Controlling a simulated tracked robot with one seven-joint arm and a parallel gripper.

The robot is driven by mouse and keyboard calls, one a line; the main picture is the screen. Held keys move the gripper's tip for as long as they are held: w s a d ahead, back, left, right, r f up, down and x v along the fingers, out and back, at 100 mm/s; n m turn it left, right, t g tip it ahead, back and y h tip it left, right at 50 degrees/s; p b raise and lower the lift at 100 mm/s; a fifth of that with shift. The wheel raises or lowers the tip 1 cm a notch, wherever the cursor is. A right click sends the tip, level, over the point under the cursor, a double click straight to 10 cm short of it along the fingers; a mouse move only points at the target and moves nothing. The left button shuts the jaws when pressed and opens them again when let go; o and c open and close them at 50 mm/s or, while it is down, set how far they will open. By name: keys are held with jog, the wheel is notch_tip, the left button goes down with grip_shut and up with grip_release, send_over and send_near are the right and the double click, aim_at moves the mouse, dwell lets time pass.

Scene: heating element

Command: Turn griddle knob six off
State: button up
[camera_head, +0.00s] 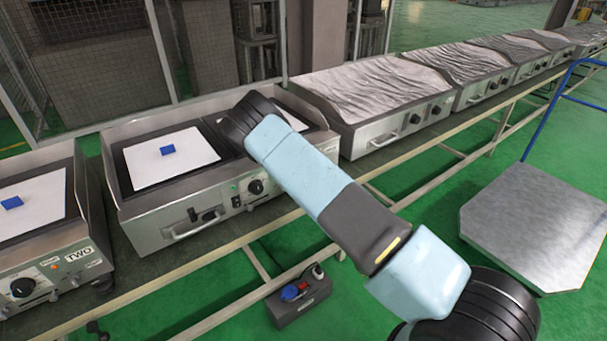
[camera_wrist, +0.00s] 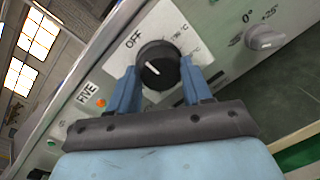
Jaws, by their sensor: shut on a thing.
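In the wrist view a black round knob (camera_wrist: 157,66) with a white pointer mark sits on a light metal panel (camera_wrist: 108,70). The word OFF is printed above-left of it, with temperature marks to its right. A FIVE label (camera_wrist: 87,94) is on the same panel at left; no SIX label shows. My gripper (camera_wrist: 159,70) has its two blue fingers on either side of the knob and is shut on it. In the head view my arm hides the gripper and the knob it holds.
An orange light (camera_wrist: 101,102) and a grey knob (camera_wrist: 265,38) are near the held knob. In the head view, a griddle with a white sheet and blue block (camera_head: 167,150) stands left of my arm. Foil-topped units (camera_head: 375,90) line the bench behind. A metal platform (camera_head: 540,225) is at right.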

jog(key=shift+d+f, duration=0.1)
jog(key=shift+f, duration=0.05)
jog(key=o, duration=1)
jog(key=shift+o, duration=0.2)
jog(key=v, duration=1.3)
jog(key=shift+s+d, duration=0.15)
jog(key=shift+s, duration=0.15)
